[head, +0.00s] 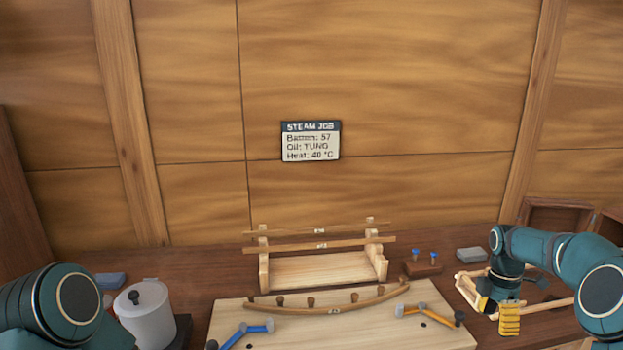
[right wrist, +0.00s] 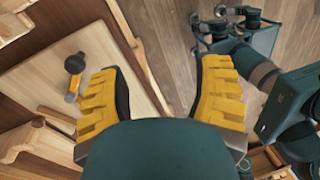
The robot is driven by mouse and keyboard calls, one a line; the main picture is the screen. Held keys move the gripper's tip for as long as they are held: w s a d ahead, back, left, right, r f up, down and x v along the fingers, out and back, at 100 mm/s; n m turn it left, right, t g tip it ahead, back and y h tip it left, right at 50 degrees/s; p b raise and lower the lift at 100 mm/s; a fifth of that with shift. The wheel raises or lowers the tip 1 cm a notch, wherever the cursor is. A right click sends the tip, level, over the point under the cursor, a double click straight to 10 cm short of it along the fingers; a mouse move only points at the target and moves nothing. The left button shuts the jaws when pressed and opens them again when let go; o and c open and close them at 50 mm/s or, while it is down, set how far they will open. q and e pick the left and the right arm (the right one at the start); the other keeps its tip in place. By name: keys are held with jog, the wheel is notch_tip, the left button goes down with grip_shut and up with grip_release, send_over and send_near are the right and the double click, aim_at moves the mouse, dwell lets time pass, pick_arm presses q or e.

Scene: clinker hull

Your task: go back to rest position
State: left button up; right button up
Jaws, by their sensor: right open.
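My right gripper (head: 497,300) is at the right of the bench in the head view, above a light wooden frame (head: 466,288). Its yellow fingers stand apart with nothing between them in the right wrist view (right wrist: 160,105). Of my left arm, only the teal upper part shows at the lower left of the head view; the left gripper is out of the picture.
A board (head: 380,328) holds a bent batten (head: 330,308), an orange clamp (head: 425,312) and a blue clamp (head: 247,331). Behind it stands a wooden rack (head: 320,270) with battens. A white pot (head: 146,318) is at left. A sign (head: 311,141) hangs on the wall.

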jog(key=s+a+f+m+t+y, duration=0.1)
jog(key=s+a+f+m, duration=0.15)
jog(key=a+f, duration=0.7)
jog(key=s+a+f+m+y, duration=0.2)
jog(key=a+f+m, duration=0.2)
jog(key=a+f, duration=0.55)
jog(key=s+a+f+m+t, duration=0.1)
jog(key=s+a+f+m, duration=0.3)
jog(key=s+a+m, duration=0.5)
jog(key=s+a+f+m, duration=0.4)
jog(key=s+a+m, duration=0.15)
jog(key=s, duration=0.75)
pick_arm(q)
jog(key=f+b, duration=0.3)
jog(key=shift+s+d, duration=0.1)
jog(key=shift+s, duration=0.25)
pick_arm(e)
jog(key=w+a+r+n+t, duration=0.2)
jog(key=w, duration=0.4)
jog(key=shift+w+a+y, duration=0.2)
jog(key=shift+y, duration=0.2)
